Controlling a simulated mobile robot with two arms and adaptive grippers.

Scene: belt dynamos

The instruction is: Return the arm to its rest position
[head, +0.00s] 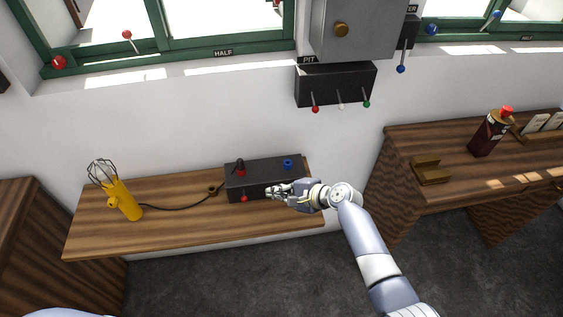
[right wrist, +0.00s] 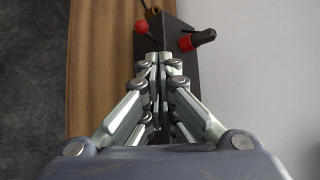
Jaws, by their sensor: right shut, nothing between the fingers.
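My right gripper (head: 272,192) is shut and empty, in front of the right part of a black box (head: 262,172) on a wooden bench. In the right wrist view the fingers of the right gripper (right wrist: 163,62) are closed together, with the dark box (right wrist: 180,45) just beyond them. I cannot tell whether they touch it. A red ball knob (right wrist: 141,27) and a black-and-red plug (right wrist: 198,40) show beside the fingertips. My right arm reaches in from the lower right of the head view. My left gripper is not in view.
The wooden bench (head: 170,223) also carries a yellow caged lamp (head: 123,199) with a black cable. A black lever panel (head: 335,86) hangs on the wall above. At right, a desk (head: 400,142) holds a dark bottle (head: 489,135) and a wooden holder (head: 430,172). Dark floor lies in front.

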